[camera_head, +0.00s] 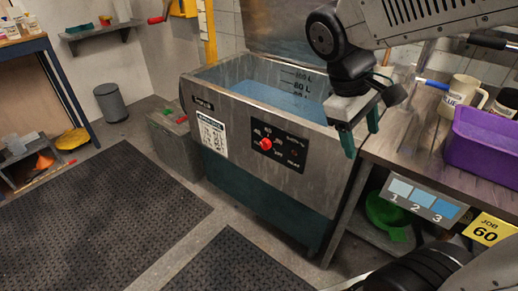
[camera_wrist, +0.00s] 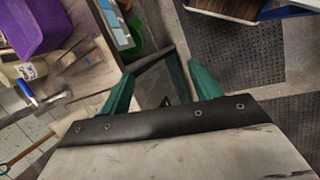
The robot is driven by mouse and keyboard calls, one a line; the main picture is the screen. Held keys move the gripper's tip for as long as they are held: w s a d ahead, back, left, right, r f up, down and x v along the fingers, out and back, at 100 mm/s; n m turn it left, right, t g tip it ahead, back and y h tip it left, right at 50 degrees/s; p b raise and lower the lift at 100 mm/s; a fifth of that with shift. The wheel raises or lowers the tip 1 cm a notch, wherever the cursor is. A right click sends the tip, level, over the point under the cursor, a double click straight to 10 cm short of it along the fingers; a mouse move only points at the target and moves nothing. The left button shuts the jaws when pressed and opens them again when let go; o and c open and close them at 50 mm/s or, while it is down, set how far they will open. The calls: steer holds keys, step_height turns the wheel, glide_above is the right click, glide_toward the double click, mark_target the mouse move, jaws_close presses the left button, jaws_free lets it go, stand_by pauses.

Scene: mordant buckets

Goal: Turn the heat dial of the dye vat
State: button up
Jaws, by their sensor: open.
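The dye vat (camera_head: 225,165) is a grey metal tank with a teal base and blue liquid inside, in the middle of the head view. Its heat dial is a red knob (camera_head: 266,143) on a black control panel (camera_head: 285,155) on the front face. The dial's exact setting is too small to read. My gripper (camera_head: 358,140) has green fingers and hangs by the vat's front right corner, to the right of the dial and apart from it. In the wrist view the gripper (camera_wrist: 155,92) is open with nothing between its fingers. The dial is not recognisable in that view.
A bench (camera_head: 400,145) at the right holds a purple bin (camera_head: 485,140), a mug (camera_head: 462,92) and a blue-handled tool. A small grey box (camera_head: 170,135) stands left of the vat. Dark mats (camera_head: 100,210) cover the floor in front.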

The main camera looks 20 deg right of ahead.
steer(key=w+a+f+n+t+h, duration=0.1)
steer(key=w+f+n+h, duration=0.45)
steer(key=w, duration=0.65)
steer(key=w+a+f+n+h, duration=0.1)
steer(key=w+f+n+h, duration=0.5)
steer(key=w, duration=0.6)
steer(key=n+t+y, duration=0.1)
steer(key=n+t, duration=1)
steer(key=n, duration=0.4)
glide_toward(264, 147)
steer(key=x, duration=0.9)
steer(key=shift+d+r, duration=0.1)
steer(key=shift+r, duration=0.05)
steer(key=c, duration=1)
